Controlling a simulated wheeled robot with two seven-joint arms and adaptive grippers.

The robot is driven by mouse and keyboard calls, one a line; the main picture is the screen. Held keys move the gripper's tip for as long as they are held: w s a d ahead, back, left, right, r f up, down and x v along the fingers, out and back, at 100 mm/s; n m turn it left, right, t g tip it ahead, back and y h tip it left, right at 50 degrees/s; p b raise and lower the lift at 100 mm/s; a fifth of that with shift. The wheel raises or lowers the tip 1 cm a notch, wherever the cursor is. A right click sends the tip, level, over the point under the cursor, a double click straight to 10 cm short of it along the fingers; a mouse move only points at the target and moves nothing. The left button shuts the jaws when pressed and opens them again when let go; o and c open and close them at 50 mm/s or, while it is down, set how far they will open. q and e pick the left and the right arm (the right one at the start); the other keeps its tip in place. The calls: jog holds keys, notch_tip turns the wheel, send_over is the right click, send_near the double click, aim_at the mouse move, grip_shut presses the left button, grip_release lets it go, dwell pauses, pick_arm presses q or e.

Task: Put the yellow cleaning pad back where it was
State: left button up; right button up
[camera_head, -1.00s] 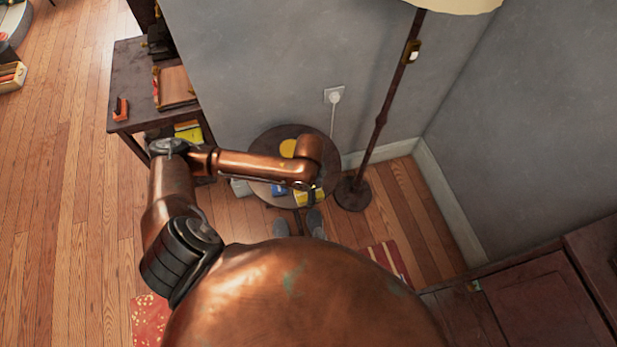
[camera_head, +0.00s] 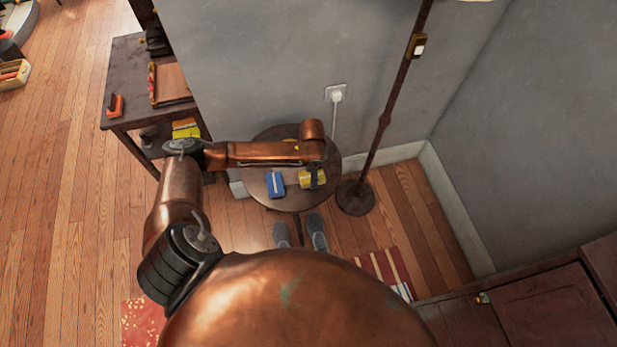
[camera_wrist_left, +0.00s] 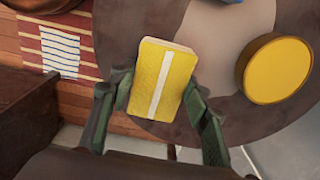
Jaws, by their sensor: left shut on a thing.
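The yellow cleaning pad (camera_head: 306,181) has a pale stripe, and it shows large in the left wrist view (camera_wrist_left: 170,68). My left gripper (camera_wrist_left: 160,92) is shut on it, one finger on each side. In the head view my left gripper (camera_head: 315,178) is over the front right part of the small round table (camera_head: 292,203). I cannot tell whether the pad touches the tabletop. A blue pad (camera_head: 275,185) with a pale stripe lies on the table, left of the yellow one. My right gripper is not in view.
A round yellow object (camera_wrist_left: 280,70) is on the table, mostly hidden behind my arm in the head view. A floor lamp pole (camera_head: 384,120) stands right of the table. Grey slippers (camera_head: 317,232) lie in front. A dark shelf (camera_head: 128,75) stands at left.

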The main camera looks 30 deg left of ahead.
pick_arm(q)
jog(key=shift+f, duration=0.95)
jog(key=shift+r, duration=0.1)
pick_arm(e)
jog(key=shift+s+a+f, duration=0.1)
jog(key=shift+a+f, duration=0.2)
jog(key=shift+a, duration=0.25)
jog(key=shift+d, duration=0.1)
pick_arm(q)
jog(key=shift+d+f, duration=0.1)
jog(key=shift+f, duration=0.1)
jog(key=o, duration=1)
jog(key=shift+f, duration=0.1)
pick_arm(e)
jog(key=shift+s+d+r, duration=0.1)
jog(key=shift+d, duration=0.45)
pick_arm(q)
jog(key=shift+o, duration=0.2)
